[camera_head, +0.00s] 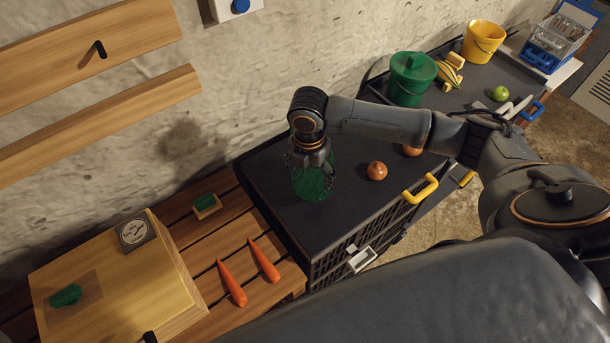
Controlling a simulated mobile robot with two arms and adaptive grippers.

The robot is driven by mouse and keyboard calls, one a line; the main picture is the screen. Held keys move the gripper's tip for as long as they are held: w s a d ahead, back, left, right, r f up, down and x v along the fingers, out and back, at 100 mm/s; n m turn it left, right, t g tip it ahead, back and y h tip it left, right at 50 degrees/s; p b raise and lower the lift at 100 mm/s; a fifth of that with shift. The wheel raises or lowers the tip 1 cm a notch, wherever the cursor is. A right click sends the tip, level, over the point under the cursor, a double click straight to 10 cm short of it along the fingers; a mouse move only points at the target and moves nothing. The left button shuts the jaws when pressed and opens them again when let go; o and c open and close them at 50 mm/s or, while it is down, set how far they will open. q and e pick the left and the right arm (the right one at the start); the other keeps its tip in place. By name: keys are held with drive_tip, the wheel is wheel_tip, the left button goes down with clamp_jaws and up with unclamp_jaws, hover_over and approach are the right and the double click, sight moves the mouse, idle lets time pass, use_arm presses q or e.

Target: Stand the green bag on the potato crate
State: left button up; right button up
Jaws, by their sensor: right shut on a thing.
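The green bag (313,185) is a small dark green mesh-like thing over the left part of a black crate (345,215). I take this black, flat-topped crate with slatted sides for the potato crate; no potatoes show. My right gripper (312,164) points down from above and is shut on the upper part of the green bag. The bag looks upright. Its bottom is at or just above the crate top; I cannot tell if it touches. My left gripper is not in view.
Two orange-brown round things, one (376,171) nearer the bag, lie on the dark top to the right. A green lidded bucket (408,85) and a yellow bucket (483,42) stand farther back. Carrots (232,283) and a wooden box (110,285) are on the slatted bench at left.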

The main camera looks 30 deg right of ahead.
drive_tip(key=shift+w+a+f, duration=0.2)
drive_tip(key=shift+w+f, duration=0.5)
drive_tip(key=shift+f, duration=0.25)
drive_tip(key=shift+w+a+f+p, duration=0.1)
drive_tip(key=shift+w+f+p, duration=0.05)
drive_tip(key=shift+f+p, duration=0.25)
wheel_tip(320, 180, down, 2)
drive_tip(key=shift+f+p, duration=0.1)
drive_tip(key=shift+p, duration=0.5)
drive_tip(key=shift+f, duration=0.25)
drive_tip(key=o, duration=1.2)
